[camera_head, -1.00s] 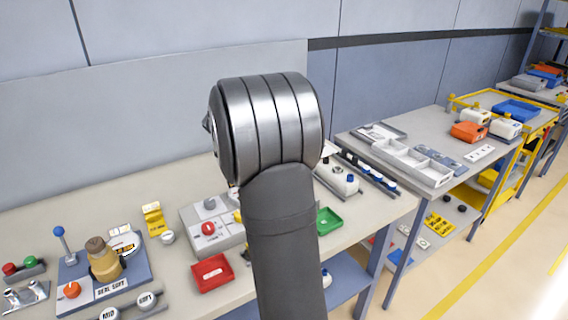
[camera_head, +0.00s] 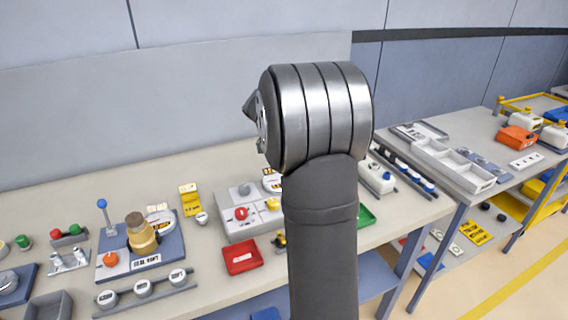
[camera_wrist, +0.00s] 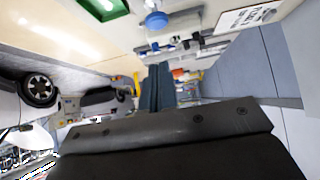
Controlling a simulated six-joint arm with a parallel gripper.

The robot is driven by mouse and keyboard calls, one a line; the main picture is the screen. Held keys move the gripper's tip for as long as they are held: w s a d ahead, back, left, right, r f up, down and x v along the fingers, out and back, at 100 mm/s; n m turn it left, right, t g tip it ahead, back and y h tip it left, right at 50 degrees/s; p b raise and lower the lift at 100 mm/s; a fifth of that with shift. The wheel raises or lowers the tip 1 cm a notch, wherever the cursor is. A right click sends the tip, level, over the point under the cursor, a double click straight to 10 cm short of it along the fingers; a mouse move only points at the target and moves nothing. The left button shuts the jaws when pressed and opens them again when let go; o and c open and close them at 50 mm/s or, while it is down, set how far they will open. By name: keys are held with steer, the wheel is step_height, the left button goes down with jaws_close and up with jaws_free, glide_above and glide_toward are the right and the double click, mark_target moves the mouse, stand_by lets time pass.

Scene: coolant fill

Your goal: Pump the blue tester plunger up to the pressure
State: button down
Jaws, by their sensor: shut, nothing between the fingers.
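A blue ball knob on a thin upright rod (camera_head: 103,205) stands at the left rear of a blue-grey board (camera_head: 172,256); it looks like the tester plunger. The board also carries a tan jar-like part (camera_head: 141,234), an orange knob (camera_head: 110,259), a dial and a label. In the wrist view my gripper (camera_wrist: 158,72) has its fingers together with nothing between them. In the head view my fingers are hidden, and my raised arm is well right of the board. A round blue part (camera_wrist: 157,20) shows in the wrist view; I cannot tell if it is the plunger knob.
Right of the board are a yellow stand (camera_head: 190,199), a grey box with a red knob (camera_head: 250,226) and a red tray (camera_head: 242,262). Gauges on a rail (camera_head: 144,288) lie in front. A green tray (camera_head: 367,217) is partly behind my arm. A second bench (camera_head: 425,140) stands right.

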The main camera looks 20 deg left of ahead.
steer(key=c, duration=2.1)
jaws_free()
steer(key=o, duration=0.7)
steer(key=shift+s+f+y, duration=0.25)
steer(key=shift+f+y, duration=0.05)
steer(key=shift+f, duration=0.05)
steer(key=shift+c, duration=0.2)
steer(key=o, duration=1.4)
steer(key=s+a+f+m+y, duration=0.1)
steer(key=m, duration=0.1)
steer(key=s+f+m+g+y, duration=0.1)
steer(key=f+y, duration=0.1)
steer(key=s+a+f+m+g+y, duration=0.1)
steer(key=s+m+y, duration=0.1)
steer(key=shift+a+f+m, duration=0.15)
steer(key=shift+a+m, duration=0.15)
steer(key=shift+a, duration=0.05)
steer(key=shift+o, duration=0.2)
step_height(320, 180, up, 4)
steer(key=a+f+m+t+y, duration=0.1)
steer(key=a+m+t+y, duration=0.1)
steer(key=m+y, duration=0.75)
steer(key=w+a+f+m, duration=0.1)
steer(key=f, duration=0.1)
steer(key=w+a+f+m+h, duration=0.1)
steer(key=w+a+f, duration=0.1)
steer(key=w+a+f+m+h, duration=0.1)
steer(key=w+a+f, duration=0.1)
steer(key=shift+f, duration=0.25)
steer(key=shift+s+r, duration=0.1)
